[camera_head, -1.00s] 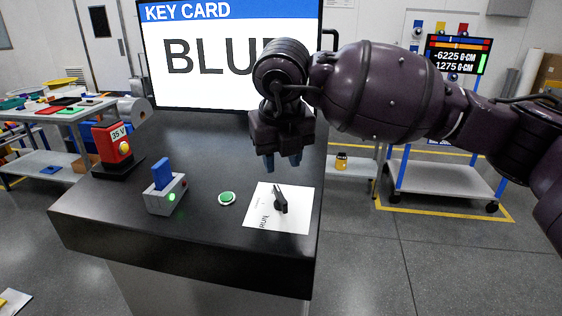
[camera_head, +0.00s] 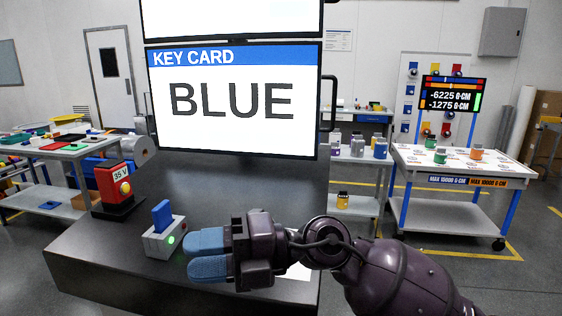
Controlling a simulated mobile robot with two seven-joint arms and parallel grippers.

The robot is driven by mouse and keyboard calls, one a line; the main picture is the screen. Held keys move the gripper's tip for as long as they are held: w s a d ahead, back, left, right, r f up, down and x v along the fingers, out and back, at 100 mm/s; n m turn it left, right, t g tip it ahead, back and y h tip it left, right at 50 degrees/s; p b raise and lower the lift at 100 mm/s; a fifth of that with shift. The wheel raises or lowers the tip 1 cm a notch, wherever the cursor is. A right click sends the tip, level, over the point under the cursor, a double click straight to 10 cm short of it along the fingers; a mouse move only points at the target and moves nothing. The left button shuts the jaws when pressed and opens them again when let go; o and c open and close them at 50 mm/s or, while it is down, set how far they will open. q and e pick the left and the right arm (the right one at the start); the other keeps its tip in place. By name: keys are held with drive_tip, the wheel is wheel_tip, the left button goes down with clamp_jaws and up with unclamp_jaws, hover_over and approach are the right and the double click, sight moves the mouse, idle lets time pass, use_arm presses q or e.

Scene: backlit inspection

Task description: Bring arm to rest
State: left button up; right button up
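My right gripper (camera_head: 206,254) is held low over the front of the dark console (camera_head: 110,250), pointing left. Its two blue fingertips are apart with a narrow gap and nothing between them. Its dark purple arm comes in from the lower right. The grey card reader (camera_head: 160,240), with a blue card (camera_head: 162,214) upright in it and a green light lit, stands just left of the fingertips. The gripper hides the green button and most of the white RUN plate (camera_head: 299,271), including its switch. My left gripper is not in view.
A screen (camera_head: 235,100) reading KEY CARD BLUE stands behind the console. A red 35 V box (camera_head: 112,185) is at the console's left. A cart (camera_head: 455,165) with coloured pieces stands at the right, and a cluttered table (camera_head: 75,148) at the left.

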drive_tip(key=w+d+r+m+t+y, duration=0.1)
drive_tip(key=w+d+m+t, duration=0.3)
drive_tip(key=m+t, duration=0.5)
drive_tip(key=w+d+m+t+y, duration=0.1)
drive_tip(key=w+d+m+t, duration=0.1)
drive_tip(key=d+m+t, duration=0.55)
drive_tip(key=w+d+f+m+t+h, duration=0.1)
drive_tip(key=d+f+m+t+h, duration=0.6)
drive_tip(key=d+f+m+h, duration=0.85)
drive_tip(key=s+d+f+m+g+h, duration=0.6)
drive_tip(key=s+d+f+g, duration=0.25)
drive_tip(key=s+f, duration=0.2)
drive_tip(key=s+d+f+m+g, duration=0.1)
drive_tip(key=s+f+g, duration=0.3)
drive_tip(key=s, duration=0.4)
drive_tip(key=s+d+f+g, duration=0.1)
drive_tip(key=s+f+g, duration=0.3)
drive_tip(key=s, duration=0.3)
drive_tip(key=w+f+t+y, duration=0.1)
drive_tip(key=w+f+t, duration=0.6)
drive_tip(key=f, duration=0.3)
drive_tip(key=shift+d+f+n+t, duration=0.15)
drive_tip(key=shift+f+n+t, duration=0.2)
drive_tip(key=shift+t, duration=0.25)
